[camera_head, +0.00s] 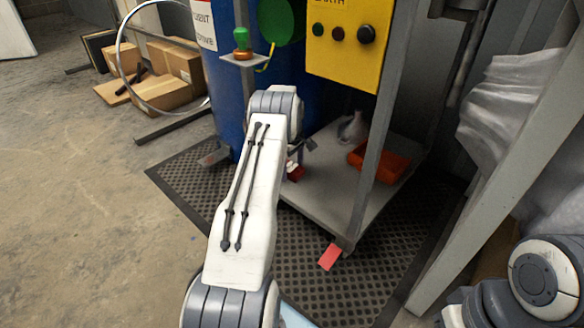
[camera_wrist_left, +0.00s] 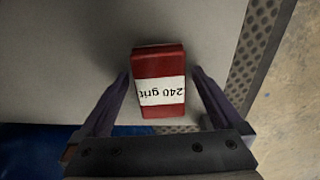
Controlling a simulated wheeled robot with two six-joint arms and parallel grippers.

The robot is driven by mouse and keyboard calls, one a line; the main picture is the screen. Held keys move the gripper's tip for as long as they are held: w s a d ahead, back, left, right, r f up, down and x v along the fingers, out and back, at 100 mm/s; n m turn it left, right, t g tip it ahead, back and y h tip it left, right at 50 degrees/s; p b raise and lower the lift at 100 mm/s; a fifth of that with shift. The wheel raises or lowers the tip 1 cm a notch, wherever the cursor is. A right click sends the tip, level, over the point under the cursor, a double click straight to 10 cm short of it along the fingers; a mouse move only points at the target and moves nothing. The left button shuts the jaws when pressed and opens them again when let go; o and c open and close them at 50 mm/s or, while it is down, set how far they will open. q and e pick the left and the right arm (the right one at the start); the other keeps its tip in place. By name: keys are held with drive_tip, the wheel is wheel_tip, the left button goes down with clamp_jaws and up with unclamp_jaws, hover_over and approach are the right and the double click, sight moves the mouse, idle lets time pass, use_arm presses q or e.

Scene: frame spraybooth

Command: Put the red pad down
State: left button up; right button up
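The red pad (camera_wrist_left: 158,66), with a white band reading "240 grit", lies on the grey shelf (camera_wrist_left: 60,60) close to its edge in the left wrist view. In the head view a small part of the red pad (camera_head: 295,173) shows beside my left arm, at the shelf's left side. My left gripper (camera_wrist_left: 162,85) has its fingers on either side of the pad, with a visible gap on both sides. In the head view the left gripper (camera_head: 302,150) is mostly hidden behind my arm. My right gripper is out of view; only part of the right arm shows at the lower right.
An orange-red object (camera_head: 379,160) and a grey item (camera_head: 352,128) sit farther back on the shelf. A frame post and yellow control box (camera_head: 346,40) stand over it. A blue drum (camera_head: 228,95) is at the left. A dark perforated mat (camera_head: 330,290) lies below.

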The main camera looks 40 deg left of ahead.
sight(292, 168)
use_arm(q)
drive_tip(key=shift+f+b, duration=0.1)
drive_tip(key=shift+b, duration=0.35)
wheel_tip(292, 168, up, 11)
drive_tip(key=p, duration=0.6)
drive_tip(key=shift+f+p, duration=0.15)
drive_tip(key=shift+p, duration=0.25)
